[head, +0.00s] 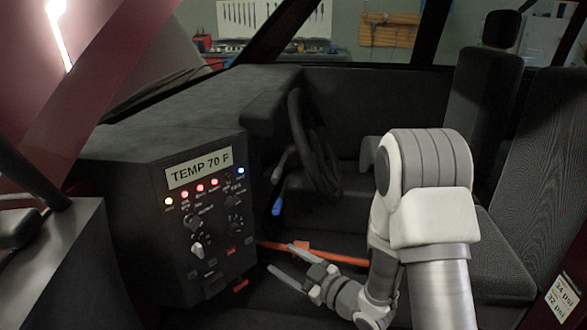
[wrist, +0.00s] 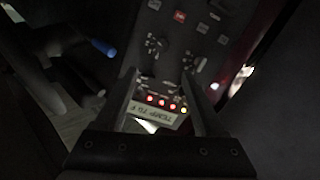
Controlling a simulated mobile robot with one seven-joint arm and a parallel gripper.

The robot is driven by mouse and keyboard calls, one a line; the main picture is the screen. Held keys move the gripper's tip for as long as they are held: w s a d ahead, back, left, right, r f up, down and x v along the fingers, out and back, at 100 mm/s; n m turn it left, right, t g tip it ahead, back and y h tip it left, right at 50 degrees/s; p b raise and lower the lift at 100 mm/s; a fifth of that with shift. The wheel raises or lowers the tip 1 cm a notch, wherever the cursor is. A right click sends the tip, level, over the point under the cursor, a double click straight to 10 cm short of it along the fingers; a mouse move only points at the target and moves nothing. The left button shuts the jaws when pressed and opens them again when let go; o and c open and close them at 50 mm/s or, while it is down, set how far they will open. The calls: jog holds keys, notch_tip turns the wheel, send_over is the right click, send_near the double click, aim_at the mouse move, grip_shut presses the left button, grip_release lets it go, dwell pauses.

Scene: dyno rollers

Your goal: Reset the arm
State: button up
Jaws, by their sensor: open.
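My arm (head: 431,200) reaches into a vehicle cab from the lower right of the head view, bent at the elbow. My gripper (head: 280,258) is low in the cab, to the right of the control panel (head: 158,240). Its two fingers point left toward the panel and are apart, with nothing between them. In the wrist view, my gripper (wrist: 160,78) is open. The panel's lit red lamps and its upside-down "TEMP 70 F" label (wrist: 154,115) show between the fingers. I cannot tell whether the fingers touch anything.
An orange bar (head: 345,259) lies close behind my gripper. A steering wheel (head: 314,150) and a blue-tipped lever (head: 277,207) are above it. Dark seats (head: 535,170) stand at the right. The panel carries several knobs, switches and lamps, red, white and blue.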

jog(key=w+d+r+m+h, duration=0.3)
jog(key=d+r+h, duration=0.3)
jog(key=d, duration=0.1)
jog(key=s+d+r+m+h, duration=0.4)
jog(key=s+d+r+h, duration=0.1)
jog(key=d+r, duration=0.25)
jog(key=s+d+r+m+g+h, duration=0.1)
jog(key=s+r+m+g, duration=0.15)
jog(key=s, duration=0.95)
jog(key=s+r+m+g, duration=0.2)
jog(key=s+m+g, duration=0.2)
jog(key=s, duration=0.8)
notch_tip(320, 180, up, 19)
jog(key=p, duration=1.9)
jog(key=shift+w+d+p, duration=0.25)
jog(key=shift+w+p, duration=0.15)
jog(key=shift+f+t, duration=0.1)
jog(key=shift+t, duration=0.15)
